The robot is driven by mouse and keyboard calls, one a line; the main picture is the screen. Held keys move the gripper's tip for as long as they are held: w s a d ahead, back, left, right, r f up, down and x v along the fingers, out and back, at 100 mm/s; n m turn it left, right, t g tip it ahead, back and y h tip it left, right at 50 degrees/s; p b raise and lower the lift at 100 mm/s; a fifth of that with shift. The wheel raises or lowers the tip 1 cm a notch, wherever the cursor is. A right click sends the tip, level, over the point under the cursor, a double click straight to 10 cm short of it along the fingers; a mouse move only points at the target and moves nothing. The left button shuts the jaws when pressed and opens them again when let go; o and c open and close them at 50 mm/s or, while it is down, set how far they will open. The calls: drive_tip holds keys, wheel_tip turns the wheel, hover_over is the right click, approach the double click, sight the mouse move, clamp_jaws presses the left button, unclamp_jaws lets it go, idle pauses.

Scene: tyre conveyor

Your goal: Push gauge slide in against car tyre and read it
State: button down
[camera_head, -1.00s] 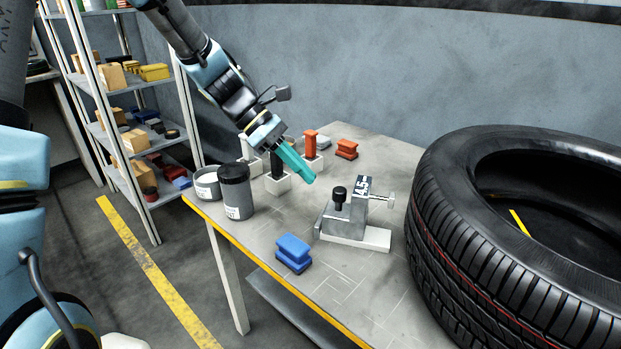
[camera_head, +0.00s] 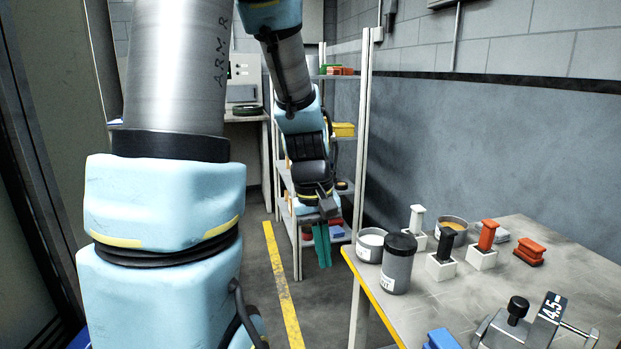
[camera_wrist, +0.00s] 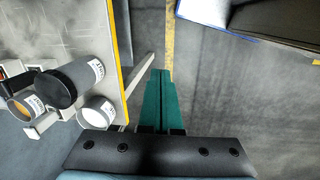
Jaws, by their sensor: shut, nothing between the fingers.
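The gauge (camera_head: 510,325) is at the lower right of the head view, on the table, partly cut off by the frame's bottom edge. It has a grey block, a black knob, a metal rod to the right and a black tag that appears to read 4.5. The car tyre is in neither current view. My gripper (camera_head: 323,245) hangs in the air left of the table, pointing down, well away from the gauge. Its green fingers, also in the wrist view (camera_wrist: 158,100), are shut together with nothing between them.
The table (camera_head: 450,300) holds a black-lidded canister (camera_head: 398,265), a white-filled cup (camera_head: 371,246), a cup with orange-brown contents (camera_head: 452,230), upright stamps in white stands, a red block (camera_head: 530,251) and a blue block (camera_head: 441,340). A shelf rack (camera_head: 360,130) stands behind my gripper.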

drive_tip(key=s+a+m+t+y, duration=0.1)
drive_tip(key=a+m+t, duration=0.1)
drive_tip(key=a, duration=0.7)
drive_tip(key=shift+s+a+r+m, duration=0.2)
drive_tip(key=shift+a+r+m, duration=0.1)
drive_tip(key=shift+r+m, duration=0.15)
drive_tip(key=c, duration=1.6)
unclamp_jaws()
